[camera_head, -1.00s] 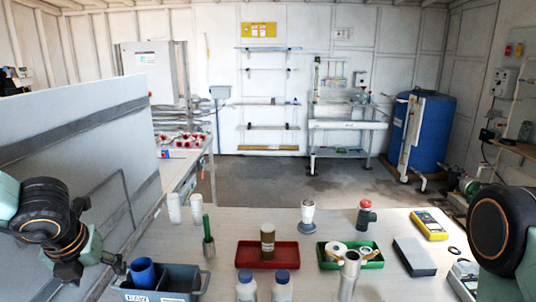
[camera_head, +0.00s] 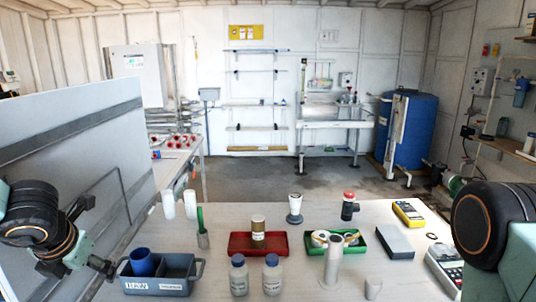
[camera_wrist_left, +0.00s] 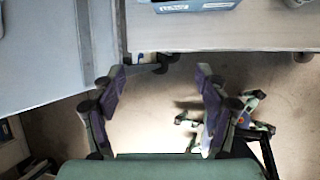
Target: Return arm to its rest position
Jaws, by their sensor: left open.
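My left arm comes in at the left edge of the head view, beside the pale panel. My left gripper (camera_head: 95,240) is just left of the grey bin and apart from it. In the left wrist view its two fingers (camera_wrist_left: 160,75) are spread wide with nothing between them. They are over the floor, short of the table edge. Of my right arm, a dark round joint and a green link show at the right edge of the head view. The right gripper is outside the frames.
The grey bin (camera_head: 188,270) holds a blue cup (camera_head: 142,262). A red tray (camera_head: 283,243), a green tray (camera_head: 362,249), bottles (camera_head: 239,275) and a grey block (camera_head: 395,242) stand on the table (camera_head: 230,215). The pale panel (camera_head: 70,150) rises at left.

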